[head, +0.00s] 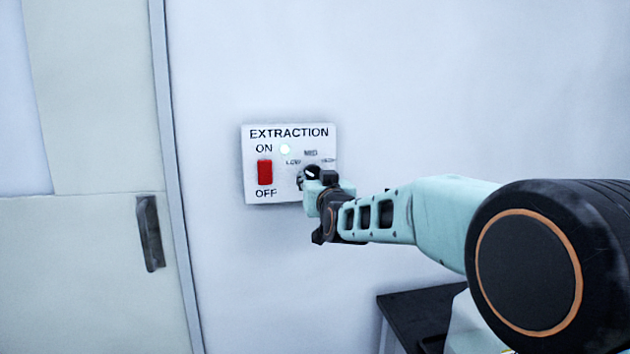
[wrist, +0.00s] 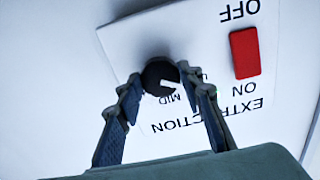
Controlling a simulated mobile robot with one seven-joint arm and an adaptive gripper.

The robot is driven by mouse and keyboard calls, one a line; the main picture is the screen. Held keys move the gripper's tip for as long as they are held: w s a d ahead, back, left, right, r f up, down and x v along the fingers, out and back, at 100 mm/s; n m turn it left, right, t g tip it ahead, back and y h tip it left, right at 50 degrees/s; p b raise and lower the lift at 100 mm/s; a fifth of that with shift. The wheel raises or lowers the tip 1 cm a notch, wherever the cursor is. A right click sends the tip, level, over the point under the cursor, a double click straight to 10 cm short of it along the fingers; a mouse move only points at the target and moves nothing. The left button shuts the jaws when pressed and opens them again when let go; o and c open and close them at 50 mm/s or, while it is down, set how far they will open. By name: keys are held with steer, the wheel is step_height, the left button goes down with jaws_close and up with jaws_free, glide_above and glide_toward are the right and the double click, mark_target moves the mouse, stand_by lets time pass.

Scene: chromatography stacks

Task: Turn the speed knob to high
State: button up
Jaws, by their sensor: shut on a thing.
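The speed knob (wrist: 157,76) is round and black with a white pointer line. It sits on the white EXTRACTION panel (head: 249,180), which is mounted on the wall. The wrist view shows the panel upside down; there the pointer aims right and slightly down, seemingly between LOW and MID. In the head view the LOW, MID and HIGH labels arc above the knob, which is largely hidden by my gripper (head: 312,183). My gripper also shows in the wrist view (wrist: 163,82), its two fingers shut on opposite sides of the knob.
A red rocker switch (head: 265,172) between ON and OFF and a lit greenish light (head: 285,149) are on the panel left of the knob. A door with a dark handle (head: 150,233) is at left. A dark-topped table (head: 412,308) stands below my arm. The surrounding wall is bare.

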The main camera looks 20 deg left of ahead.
steer(key=shift+f, duration=0.1)
steer(key=shift+f+m+b, duration=0.1)
steer(key=shift+m+b, duration=0.6)
steer(key=shift+b, duration=0.2)
steer(key=m+b, duration=0.7)
steer(key=m, duration=0.2)
steer(key=shift+a+m, duration=0.1)
steer(key=shift+m, duration=0.3)
steer(key=m+b, duration=0.1)
steer(key=m, duration=0.3)
steer(key=m+b, duration=0.1)
steer(key=m, duration=0.1)
steer(key=shift+r+b, duration=0.25)
steer(key=shift+b, duration=0.1)
steer(key=m+b, duration=0.1)
steer(key=m, duration=0.5)
steer(key=shift+r, duration=0.15)
steer(key=shift+s+m, duration=0.1)
steer(key=shift+m, duration=0.2)
steer(key=o, duration=1.2)
steer(key=shift+c, duration=0.2)
